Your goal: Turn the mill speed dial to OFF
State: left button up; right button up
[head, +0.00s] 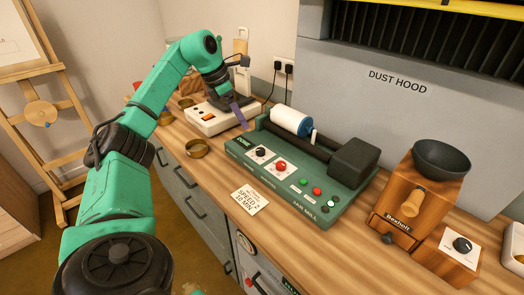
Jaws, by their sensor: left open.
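The green jar mill (300,205) stands on the wooden worktop, with a white jar (291,121) lying on its rollers. On its front panel are a black dial (260,152) on a white plate and a red knob (281,167) on another white plate. The dial markings are too small to read. My left gripper (239,116) is open and empty, above the worktop behind and left of the black dial, apart from it. Its far finger is hard to make out. My right gripper is not in view.
A card (249,200) reading "SPEED 2 10 MIN" lies before the mill. A white device (207,122) and brass dishes (197,148) are at left. A wooden Bexholt grinder (405,205) and a box with a black knob (462,245) stand at right. The dust hood (385,120) rises behind.

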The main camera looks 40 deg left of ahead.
aim_at(260, 150)
pick_arm(q)
jog(key=p+x, duration=0.1)
jog(key=x, duration=1.3)
jog(key=shift+w+d, duration=0.1)
grip_shut()
